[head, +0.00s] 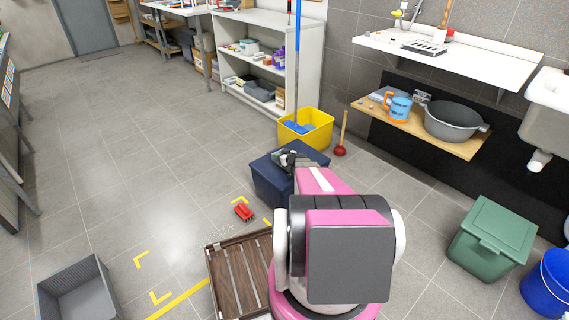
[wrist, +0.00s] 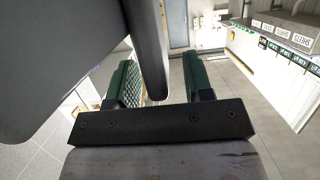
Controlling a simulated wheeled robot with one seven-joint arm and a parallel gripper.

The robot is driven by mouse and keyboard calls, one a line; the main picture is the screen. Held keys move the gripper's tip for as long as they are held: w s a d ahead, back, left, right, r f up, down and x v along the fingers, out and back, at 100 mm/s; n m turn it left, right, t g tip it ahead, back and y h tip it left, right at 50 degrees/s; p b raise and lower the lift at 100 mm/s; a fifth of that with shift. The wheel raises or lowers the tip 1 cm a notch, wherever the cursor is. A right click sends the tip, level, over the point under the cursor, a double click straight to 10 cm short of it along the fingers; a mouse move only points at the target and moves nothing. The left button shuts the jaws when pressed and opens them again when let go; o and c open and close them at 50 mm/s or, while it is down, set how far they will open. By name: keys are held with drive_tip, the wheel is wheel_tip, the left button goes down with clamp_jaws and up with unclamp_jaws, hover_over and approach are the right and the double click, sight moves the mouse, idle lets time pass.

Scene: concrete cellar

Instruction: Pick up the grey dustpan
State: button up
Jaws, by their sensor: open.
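My gripper (head: 289,158) is small and dark in the head view, at the end of my arm over the dark blue box (head: 264,182). In the wrist view my gripper (wrist: 160,78) is open, with its two green-lined fingers apart. A large smooth grey shape (wrist: 62,45) fills the upper left of the wrist view very close up. It looks like the grey dustpan, though its outline is cut off. A narrow grey part of it reaches down between the fingers, with gaps showing beside it. I cannot make out the dustpan in the head view, where my arm hides part of the box.
A yellow bucket (head: 318,130) stands behind the blue box, with a red plunger (head: 340,151) beside it. A brown slatted crate (head: 224,268), a red brush-like object (head: 243,212) and a grey basket (head: 78,295) are on the floor. The left floor is largely clear.

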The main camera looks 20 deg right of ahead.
drive_tip(key=shift+w, duration=0.15)
clamp_jaws()
drive_tip(key=shift+a+r, duration=0.1)
